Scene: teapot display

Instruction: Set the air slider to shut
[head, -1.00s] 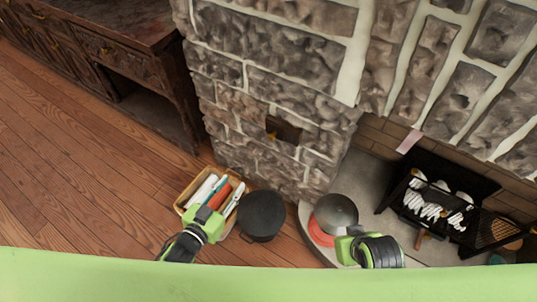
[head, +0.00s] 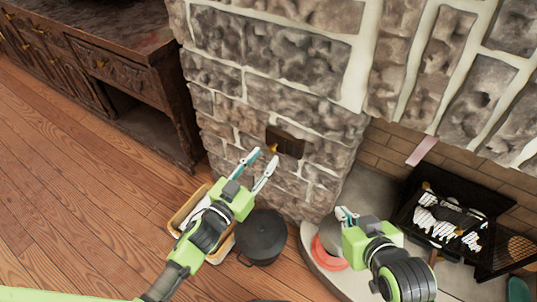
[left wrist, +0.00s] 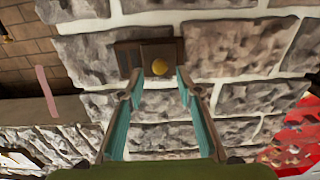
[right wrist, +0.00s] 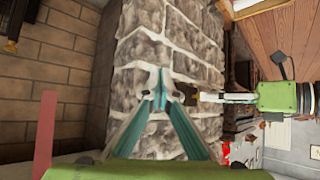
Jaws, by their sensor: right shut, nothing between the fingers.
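The air slider is a dark brown plate (head: 287,141) set in the stone wall, with a gold knob (head: 273,148) at its left part. In the left wrist view the plate (left wrist: 128,58) lies straight ahead, and the knob (left wrist: 160,67) shows between the fingertips. My left gripper (head: 262,158) is open and empty in front of the slider, its fingers either side of the knob's line; I cannot tell if they touch. My right gripper (head: 344,213) is shut and empty, lower and to the right. The right wrist view shows its closed tips (right wrist: 160,88).
A black pot (head: 261,235) stands at the wall's foot beside a wooden basket (head: 187,208), partly behind my left arm. A black grill (head: 455,215) stands in the brick recess at right. A pink strip (head: 422,150) hangs near it. A dark wooden cabinet (head: 110,70) is at left.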

